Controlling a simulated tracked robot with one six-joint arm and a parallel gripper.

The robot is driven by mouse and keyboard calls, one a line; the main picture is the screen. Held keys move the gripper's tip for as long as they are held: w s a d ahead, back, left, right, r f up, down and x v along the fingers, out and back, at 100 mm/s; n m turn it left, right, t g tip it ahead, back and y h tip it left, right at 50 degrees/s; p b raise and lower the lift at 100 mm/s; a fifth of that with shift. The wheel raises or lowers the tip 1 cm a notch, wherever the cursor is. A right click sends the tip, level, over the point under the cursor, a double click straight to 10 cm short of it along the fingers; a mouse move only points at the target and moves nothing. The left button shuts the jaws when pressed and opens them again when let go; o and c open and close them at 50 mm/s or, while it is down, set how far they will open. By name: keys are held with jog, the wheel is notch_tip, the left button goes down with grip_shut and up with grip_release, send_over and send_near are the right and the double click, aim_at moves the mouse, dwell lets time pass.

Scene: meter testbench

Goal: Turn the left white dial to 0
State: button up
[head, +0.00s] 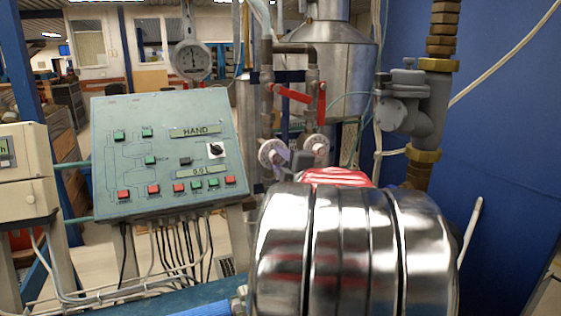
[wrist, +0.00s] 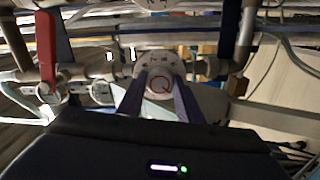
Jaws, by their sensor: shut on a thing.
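The left white dial (head: 270,152) sits on the pipework behind my arm in the head view, with its right part covered by my gripper (head: 290,158). A second white dial (head: 316,144) stands to its right, apart from it. In the wrist view, a white dial (wrist: 152,58) with dark marks round its rim and a red ring on its face lies between the fingers of my gripper (wrist: 160,92). The gripper is shut on this dial, which appears to be the left one. The marks are too small to read.
Red lever handles (head: 292,93) hang on the pipes above the dials. A sloped control panel (head: 165,155) stands to the left. A grey valve (head: 412,110) with brass fittings is at the right. A red handle (wrist: 46,48) is at the wrist view's left.

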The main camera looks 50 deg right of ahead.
jog(key=shift+a+f, duration=0.15)
jog(key=shift+f, duration=0.1)
jog(key=o, duration=0.7)
jog(key=shift+c, duration=0.2)
jog(key=o, duration=0.4)
jog(key=shift+r, duration=0.15)
jog(key=v, duration=1.3)
jog(key=shift+s+a, duration=0.1)
jog(key=shift+s, duration=0.2)
